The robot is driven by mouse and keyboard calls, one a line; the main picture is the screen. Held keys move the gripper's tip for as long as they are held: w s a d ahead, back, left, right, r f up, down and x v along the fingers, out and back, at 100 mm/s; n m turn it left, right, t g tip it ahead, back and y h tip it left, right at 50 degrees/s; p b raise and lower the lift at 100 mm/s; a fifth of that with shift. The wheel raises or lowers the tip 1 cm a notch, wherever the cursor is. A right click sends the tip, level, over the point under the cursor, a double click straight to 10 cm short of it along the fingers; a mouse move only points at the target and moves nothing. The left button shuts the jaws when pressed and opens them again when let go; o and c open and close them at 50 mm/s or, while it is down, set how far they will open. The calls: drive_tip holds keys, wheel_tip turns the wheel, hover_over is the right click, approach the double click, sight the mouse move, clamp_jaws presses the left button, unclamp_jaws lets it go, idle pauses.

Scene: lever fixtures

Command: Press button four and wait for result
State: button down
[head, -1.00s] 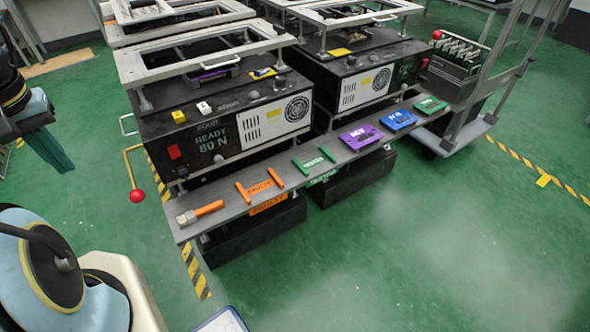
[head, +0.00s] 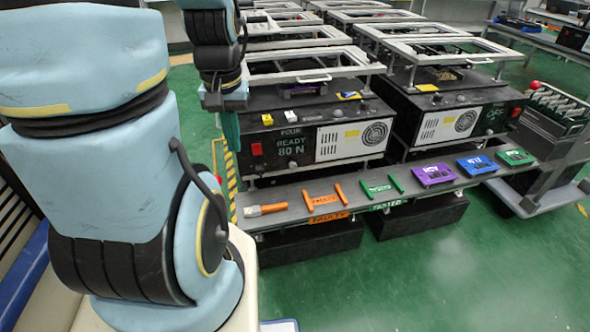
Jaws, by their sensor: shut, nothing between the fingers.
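A black test machine (head: 283,165) stands left of centre in the head view. Its front reads "FOUR", "READY" and "80 N". A red button or switch (head: 257,149) is at the left of that front. My arm hides the area to the left.
A grey shelf (head: 370,207) runs along the front, with an orange-handled brush (head: 267,210), orange and green holders, and purple, blue and green boxes. A second machine (head: 450,118) stands to the right, and a cart (head: 550,120) beyond it. Green floor in front is clear.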

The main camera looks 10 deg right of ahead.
sight(293, 165)
drive_tip(key=w+d+f+m+y+b, duration=0.1)
drive_tip(key=d+f+m+y+b, duration=0.15)
drive_tip(key=f, duration=0.55)
drive_tip(key=w+d+f+m+g+y+b, duration=0.1)
drive_tip(key=d+f+m+y+b, duration=0.2)
drive_tip(key=f, duration=0.4)
drive_tip(key=w+d+f+m+y+b, duration=0.1)
drive_tip(key=f+m+y+b, duration=0.2)
drive_tip(key=f, duration=0.5)
drive_tip(key=w+d+f+m+t+y+b, duration=0.1)
drive_tip(key=d+t, duration=0.2)
drive_tip(key=w+d+f+m+t+y+b, duration=0.1)
drive_tip(key=w+d+m+t+y+b, duration=0.1)
drive_tip(key=d+t, duration=0.1)
drive_tip(key=w+d+f+m+t+y+b, duration=0.1)
drive_tip(key=w+d+m+t+y+b, duration=0.1)
drive_tip(key=d+t, duration=0.1)
drive_tip(key=shift+d+f+t, duration=0.3)
drive_tip(key=shift+d+f, duration=0.1)
drive_tip(key=shift+d, duration=0.1)
drive_tip(key=shift+d+r+t, duration=0.1)
drive_tip(key=shift+d+t, duration=0.3)
drive_tip(key=shift+d, duration=0.15)
drive_tip(key=shift+w, duration=0.1)
